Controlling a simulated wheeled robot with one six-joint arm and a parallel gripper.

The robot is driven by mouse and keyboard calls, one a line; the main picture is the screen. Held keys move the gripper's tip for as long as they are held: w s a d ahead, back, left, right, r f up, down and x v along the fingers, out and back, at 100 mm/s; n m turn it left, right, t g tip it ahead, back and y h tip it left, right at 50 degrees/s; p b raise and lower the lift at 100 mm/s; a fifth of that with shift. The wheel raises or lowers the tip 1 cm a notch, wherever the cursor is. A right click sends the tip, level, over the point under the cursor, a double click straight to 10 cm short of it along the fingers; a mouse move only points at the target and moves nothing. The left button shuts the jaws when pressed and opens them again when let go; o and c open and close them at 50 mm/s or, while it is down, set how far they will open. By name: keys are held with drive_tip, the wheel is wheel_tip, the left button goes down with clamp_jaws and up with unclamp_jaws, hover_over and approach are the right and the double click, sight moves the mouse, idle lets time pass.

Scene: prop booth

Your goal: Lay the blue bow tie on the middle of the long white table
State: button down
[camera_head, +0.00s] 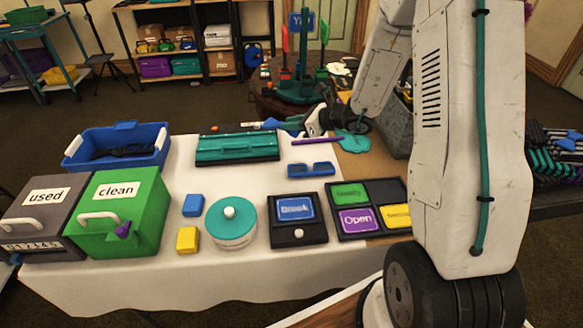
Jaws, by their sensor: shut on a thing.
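The long white table (130,275) runs across the front, covered with a cloth. My gripper (288,124) is beyond the table's back edge, behind the teal case, pointing left. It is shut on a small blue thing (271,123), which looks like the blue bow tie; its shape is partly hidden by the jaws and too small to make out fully. A flat blue piece with two dark panels, like glasses (310,170), lies on the table right of the teal case (238,148).
On the table are a blue bin (118,134), a grey "used" box (38,228), a green "clean" box (128,222), blue and yellow blocks, a teal-lidded round tin (231,222) and labelled panels (368,206). Bare cloth shows between case and tin. A purple marker (317,140) lies behind.

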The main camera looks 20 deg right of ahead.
drive_tip(key=s+f+n+g+y, duration=0.1)
drive_tip(key=s+f+n+g, duration=0.1)
drive_tip(key=s, duration=0.1)
drive_tip(key=s+d+f+n+g+y, duration=0.1)
drive_tip(key=s+f+n+g, duration=0.1)
drive_tip(key=s, duration=0.2)
drive_tip(key=s+f+n+g+y, duration=0.1)
drive_tip(key=s+f+n, duration=0.1)
drive_tip(key=s+f, duration=0.1)
drive_tip(key=shift+s+d+g+y, duration=0.15)
drive_tip(key=shift+d+g+y, duration=0.25)
drive_tip(key=shift+a+f, duration=0.15)
drive_tip(key=shift+a, duration=0.05)
hover_over(267, 171)
drive_tip(key=shift+w+f, duration=0.2)
drive_tip(key=shift+f, duration=2.3)
drive_tip(key=shift+f, duration=0.15)
drive_tip(key=shift+f, duration=0.35)
drive_tip(key=shift+f, duration=0.1)
drive_tip(key=c, duration=1.2)
unclamp_jaws()
drive_tip(key=shift+s+f, duration=0.1)
drive_tip(key=shift+s, duration=0.05)
drive_tip(key=shift+c, duration=0.2)
